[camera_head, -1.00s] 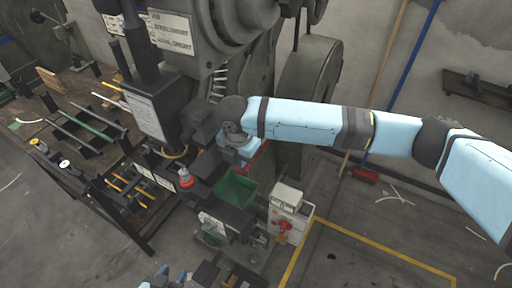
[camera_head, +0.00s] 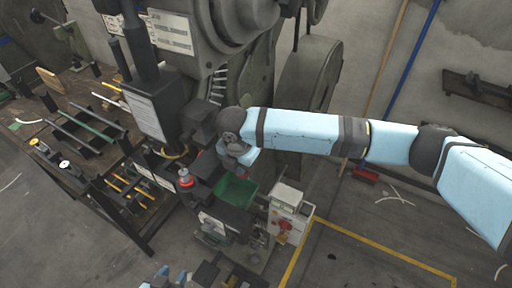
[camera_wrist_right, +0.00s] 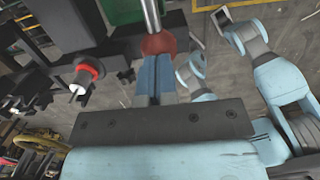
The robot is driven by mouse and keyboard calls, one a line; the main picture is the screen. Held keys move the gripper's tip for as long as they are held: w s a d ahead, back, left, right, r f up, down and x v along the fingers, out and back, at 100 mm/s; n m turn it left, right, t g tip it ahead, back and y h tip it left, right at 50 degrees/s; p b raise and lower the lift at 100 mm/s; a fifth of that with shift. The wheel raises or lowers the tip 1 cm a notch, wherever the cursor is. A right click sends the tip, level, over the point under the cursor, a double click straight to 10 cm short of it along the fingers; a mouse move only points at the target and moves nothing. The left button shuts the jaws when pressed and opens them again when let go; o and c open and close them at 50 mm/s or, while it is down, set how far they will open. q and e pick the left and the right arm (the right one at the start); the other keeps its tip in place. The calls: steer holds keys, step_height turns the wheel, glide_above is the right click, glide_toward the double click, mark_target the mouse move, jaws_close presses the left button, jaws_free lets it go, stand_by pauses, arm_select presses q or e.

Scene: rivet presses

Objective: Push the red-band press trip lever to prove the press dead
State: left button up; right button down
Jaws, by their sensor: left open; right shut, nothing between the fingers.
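The press (camera_head: 255,60) fills the upper middle of the head view. In the right wrist view, a red ball knob (camera_wrist_right: 158,44) on a bright metal rod (camera_wrist_right: 152,15) looks like the end of the trip lever. My right gripper (camera_wrist_right: 156,62) is shut and empty, its blue fingertips right at the knob; I cannot tell whether they touch. My left gripper (camera_head: 163,277) is open at the bottom edge, well away from the press.
A red-ringed button (camera_head: 186,178) stands left of the right gripper; it also shows in the wrist view (camera_wrist_right: 88,72). A green bin (camera_head: 236,190) and a white control box (camera_head: 287,215) are below. A tool bench (camera_head: 75,140) is on the left.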

steer(key=shift+f, duration=1.85)
